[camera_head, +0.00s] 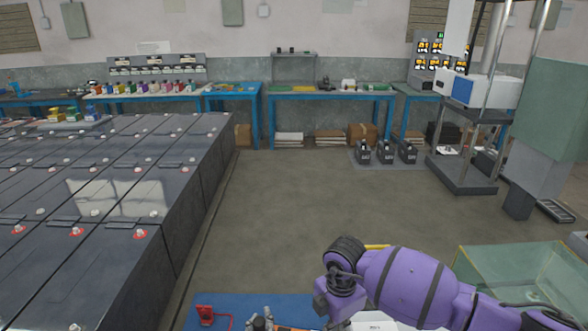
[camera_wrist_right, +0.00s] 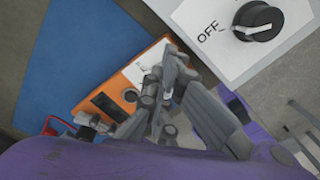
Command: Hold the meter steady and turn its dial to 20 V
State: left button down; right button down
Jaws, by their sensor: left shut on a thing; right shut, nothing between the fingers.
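The orange meter (camera_wrist_right: 92,84) lies near the edge of a blue mat, with a dark display window and a white patch on its face. Only a sliver of it shows at the bottom of the head view (camera_head: 288,328). My left gripper (camera_head: 262,323) is at the bottom edge of the head view, shut on the meter beside it. My right gripper (camera_wrist_right: 168,72) is shut and empty, in front of the meter in the right wrist view. Grey fingers overlap there and hide the meter's dial area, so its setting cannot be read and contact is unclear.
A white panel (camera_wrist_right: 215,38) with a black knob (camera_wrist_right: 257,21) marked OFF is close to the right gripper. A red item (camera_head: 205,314) lies on the blue mat (camera_head: 236,304). A glass tank (camera_head: 520,270) stands right, battery rows (camera_head: 175,255) left.

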pick_arm(q)
jog(key=shift+a, duration=0.15)
pick_arm(e)
jog(key=shift+s+d+f, duration=0.4)
jog(key=shift+s+f, duration=0.25)
jog(key=shift+s, duration=0.1)
pick_arm(q)
jog(key=shift+a, duration=0.15)
pick_arm(e)
jog(key=shift+w+d, duration=0.1)
jog(key=shift+d, duration=0.4)
jog(key=shift+r, duration=0.2)
pick_arm(q)
jog(key=shift+f, duration=0.15)
jog(key=shift+d, duration=0.2)
pick_arm(e)
notch_tip(320, 180, up, 6)
jog(key=shift+w+a+r, duration=0.15)
jog(key=shift+w+a, duration=0.05)
jog(key=shift+w, duration=0.1)
pick_arm(q)
jog(key=shift+f, duration=0.1)
jog(key=c, duration=1.8)
grip_release()
jog(key=o, duration=0.4)
